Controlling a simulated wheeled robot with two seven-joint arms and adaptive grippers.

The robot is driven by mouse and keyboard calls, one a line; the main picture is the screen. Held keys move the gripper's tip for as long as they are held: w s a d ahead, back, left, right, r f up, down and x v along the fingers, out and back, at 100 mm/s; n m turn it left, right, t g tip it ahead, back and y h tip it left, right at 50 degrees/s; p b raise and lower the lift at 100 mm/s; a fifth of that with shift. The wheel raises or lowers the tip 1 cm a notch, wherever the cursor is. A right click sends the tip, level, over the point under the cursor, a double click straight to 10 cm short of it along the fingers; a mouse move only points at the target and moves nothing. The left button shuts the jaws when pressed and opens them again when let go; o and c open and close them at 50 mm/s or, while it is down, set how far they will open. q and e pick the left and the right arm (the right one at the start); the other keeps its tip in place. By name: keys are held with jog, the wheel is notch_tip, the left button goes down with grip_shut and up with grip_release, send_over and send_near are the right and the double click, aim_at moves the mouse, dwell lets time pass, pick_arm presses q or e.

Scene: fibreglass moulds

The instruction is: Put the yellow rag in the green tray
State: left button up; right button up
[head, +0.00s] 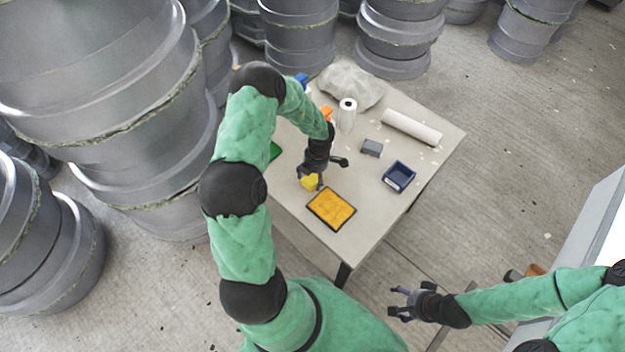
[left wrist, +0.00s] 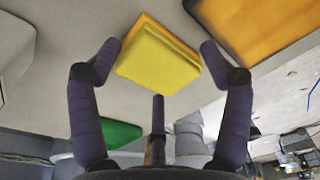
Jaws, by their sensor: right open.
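The yellow rag (head: 309,183) is a small folded square on the table, left of the orange-filled tray. My left gripper (head: 321,172) is right at it, pointing down. In the left wrist view the rag (left wrist: 158,62) lies between the spread fingertips of my left gripper (left wrist: 160,48), with small gaps on both sides. The green tray (head: 275,151) is mostly hidden behind my left arm; a green piece shows in the left wrist view (left wrist: 118,134). My right gripper (head: 408,303) is open and empty, off the table at the lower right.
A dark-rimmed tray with an orange-yellow inside (head: 331,209) lies close to the rag. A blue bin (head: 398,176), grey block (head: 371,148), white roll (head: 412,127), upright paper roll (head: 346,115) and grey cloth heap (head: 350,84) are on the table (head: 440,128). Large grey moulds stand behind and left.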

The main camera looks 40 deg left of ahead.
pick_arm(q)
jog(key=c, duration=0.6)
jog(key=shift+o, duration=0.2)
